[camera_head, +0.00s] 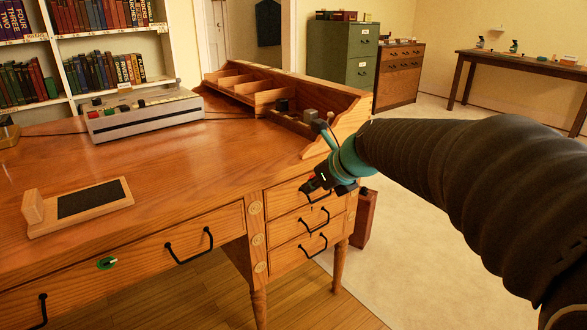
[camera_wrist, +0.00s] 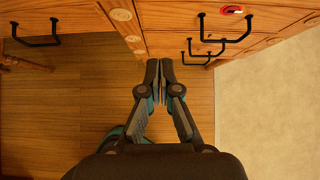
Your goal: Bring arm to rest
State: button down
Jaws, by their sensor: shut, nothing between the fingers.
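My gripper (camera_wrist: 159,80) is shut and empty in the wrist view, its two fingertips together over the wooden floor, apart from the drawer fronts. In the head view my gripper (camera_head: 316,184) is small and partly hidden behind my dark, ribbed arm, in front of the right drawers of the wooden desk (camera_head: 180,170). The arm reaches in from the right edge of the view. A red-and-white round piece (camera_wrist: 232,10) shows on a drawer front in the wrist view.
Black drawer handles (camera_head: 190,247) stick out from the desk front. On the desktop are a grey box with coloured buttons (camera_head: 145,115) and a wooden stand with a dark pad (camera_head: 80,205). A reddish box (camera_head: 365,217) stands beside the desk. The pale carpet (camera_head: 400,280) at right is clear.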

jog(key=s+d+f+n+h, duration=0.1)
jog(key=s+d+f+n, duration=0.1)
jog(key=s+n, duration=0.6)
jog(key=s+d+f+n+g+h, duration=0.1)
jog(key=s+d+f+n+h, duration=0.1)
jog(key=s+n, duration=0.7)
jog(key=s+d+f+n+g+h, duration=0.1)
jog(key=s+d+f+n, duration=0.1)
jog(key=s+n, duration=0.7)
jog(key=shift+f+n+h, duration=0.25)
jog(key=shift+n+h, duration=0.15)
jog(key=shift+n, duration=1.2)
jog(key=shift+s, duration=0.1)
